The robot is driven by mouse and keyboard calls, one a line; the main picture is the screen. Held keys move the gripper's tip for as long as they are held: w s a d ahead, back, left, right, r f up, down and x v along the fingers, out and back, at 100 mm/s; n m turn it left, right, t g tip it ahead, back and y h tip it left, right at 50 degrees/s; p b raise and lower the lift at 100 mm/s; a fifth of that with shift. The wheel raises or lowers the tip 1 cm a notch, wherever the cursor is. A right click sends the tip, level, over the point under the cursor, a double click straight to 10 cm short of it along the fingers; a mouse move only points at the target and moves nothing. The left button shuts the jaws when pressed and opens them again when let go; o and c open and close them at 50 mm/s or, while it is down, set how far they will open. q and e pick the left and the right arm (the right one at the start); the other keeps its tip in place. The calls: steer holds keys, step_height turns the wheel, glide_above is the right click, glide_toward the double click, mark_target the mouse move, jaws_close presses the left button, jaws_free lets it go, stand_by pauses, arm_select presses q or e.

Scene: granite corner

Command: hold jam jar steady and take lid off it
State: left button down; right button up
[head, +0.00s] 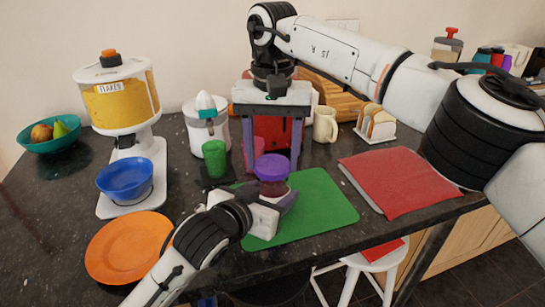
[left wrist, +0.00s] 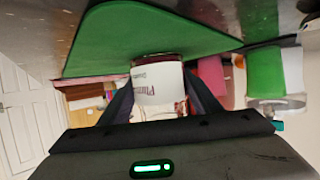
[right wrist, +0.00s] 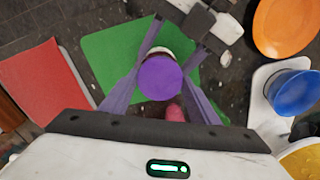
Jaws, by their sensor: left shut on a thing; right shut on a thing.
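The jam jar (head: 272,188) stands upright on the green mat (head: 318,208), with its purple lid (head: 271,165) at its top. The white jar label (left wrist: 158,88) faces my left wrist camera. My left gripper (head: 276,198) comes in low from the front and is shut on the jar's body. My right gripper (head: 272,160) reaches down from above, its fingers on either side of the lid (right wrist: 160,78), shut on it. The lid sits directly over the jar; I cannot tell whether a gap lies between them.
A green cup (head: 214,158) and a pink cup (head: 257,150) stand close behind the jar. A blue bowl (head: 125,178) sits under the flakes dispenser (head: 120,103).

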mark_target(273, 164)
steer(key=shift+r, duration=2)
arm_select(q)
steer(key=c, duration=0.5)
jaws_free()
steer(key=shift+c, duration=0.2)
steer(key=shift+s, duration=0.1)
